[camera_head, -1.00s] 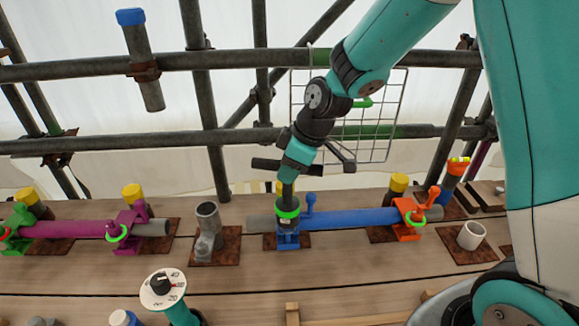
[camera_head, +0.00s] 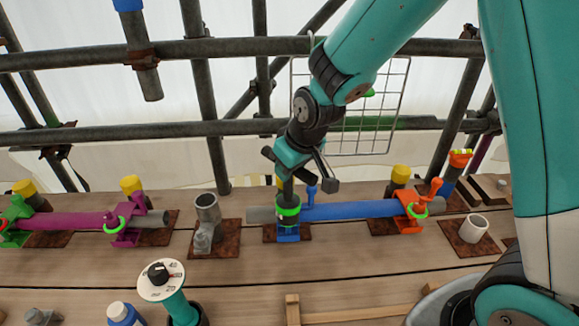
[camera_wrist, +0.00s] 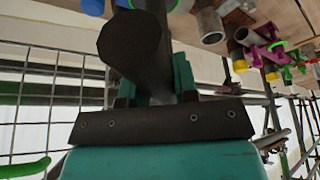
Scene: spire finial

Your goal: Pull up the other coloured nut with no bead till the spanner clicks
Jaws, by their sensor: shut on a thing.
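My gripper (camera_head: 290,172) is shut on a dark spanner (camera_head: 287,190), which points down onto the blue coupler (camera_head: 289,233). A green ring (camera_head: 288,211) shows around the spanner's lower end; the nut under it is hidden. In the wrist view, the dark round spanner shaft (camera_wrist: 130,42) stands between the teal fingers (camera_wrist: 155,85). The orange coupler (camera_head: 411,207) at the right end of the blue pipe (camera_head: 350,210) has a green ring. The purple coupler (camera_head: 126,225) has one too. The green coupler (camera_head: 15,221) shows a red and green ring at the left edge.
A white numbered dial (camera_head: 161,280) on a teal post stands in front. Scaffold tubes (camera_head: 230,47) and a wire rack (camera_head: 385,110) are behind the arm.

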